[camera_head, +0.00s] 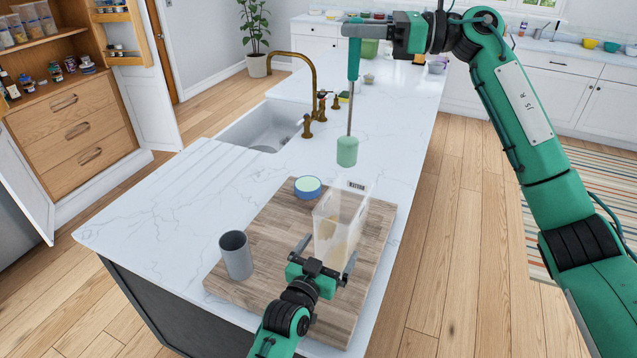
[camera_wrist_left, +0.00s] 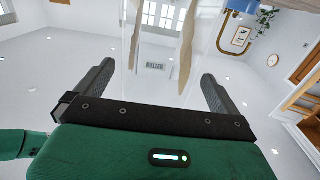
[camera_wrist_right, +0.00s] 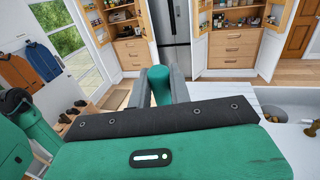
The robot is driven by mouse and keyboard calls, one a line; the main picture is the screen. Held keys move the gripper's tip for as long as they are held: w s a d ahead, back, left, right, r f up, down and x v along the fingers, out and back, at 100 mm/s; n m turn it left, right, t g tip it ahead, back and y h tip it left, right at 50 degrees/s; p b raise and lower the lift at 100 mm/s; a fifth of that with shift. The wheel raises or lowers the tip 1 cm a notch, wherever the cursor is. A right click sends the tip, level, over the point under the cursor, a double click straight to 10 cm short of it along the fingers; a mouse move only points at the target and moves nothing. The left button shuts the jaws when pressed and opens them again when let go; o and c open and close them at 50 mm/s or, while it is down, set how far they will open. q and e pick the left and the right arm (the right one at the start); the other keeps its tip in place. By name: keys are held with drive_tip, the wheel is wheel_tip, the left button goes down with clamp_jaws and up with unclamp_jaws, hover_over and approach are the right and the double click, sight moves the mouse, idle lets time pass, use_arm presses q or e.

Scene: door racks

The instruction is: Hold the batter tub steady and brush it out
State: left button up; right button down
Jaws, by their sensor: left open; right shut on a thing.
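The batter tub (camera_head: 341,222) is a clear, open-topped container with tan residue on its walls, standing upright on a wooden board. My left gripper (camera_head: 328,247) is open at the tub's near side, with a finger towards each side. In the left wrist view, the clear tub with tan streaks (camera_wrist_left: 187,45) shows ahead of and between the spread fingers; contact cannot be told. My right gripper (camera_head: 353,29) is shut on the green handle of a brush (camera_head: 347,150). The brush hangs upright, green head down, above and behind the tub. The handle (camera_wrist_right: 160,84) shows between the right fingers.
A grey cup (camera_head: 236,256) stands on the left of the board (camera_head: 277,240). A round blue-and-pale container (camera_head: 308,188) and a small label sign (camera_head: 357,186) are behind. A sink (camera_head: 262,127) with a brass tap (camera_head: 310,75) lies farther back. Left counter is clear.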

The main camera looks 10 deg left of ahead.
use_arm(q)
drive_tip(key=shift+x, duration=1.9)
drive_tip(key=shift+c, duration=0.2)
drive_tip(key=c, duration=1)
